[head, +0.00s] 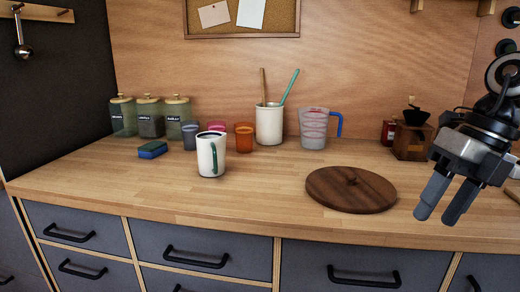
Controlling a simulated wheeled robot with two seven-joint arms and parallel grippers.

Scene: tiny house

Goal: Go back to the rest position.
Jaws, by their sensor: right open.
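My right gripper (446,200) is at the right of the head view, in front of the counter's right part. Its two grey fingers point down and are apart, with nothing between them. My left gripper is not in view. The wooden counter (270,188) spans the view below it and to its left.
A white mug (211,155) stands mid-counter, with small cups, a utensil crock (269,125) and a measuring jug (313,128) behind. Jars (149,117) and a sponge (152,149) are at left. A coffee grinder (412,138) stands near my right arm. Drawers (200,250) are below.

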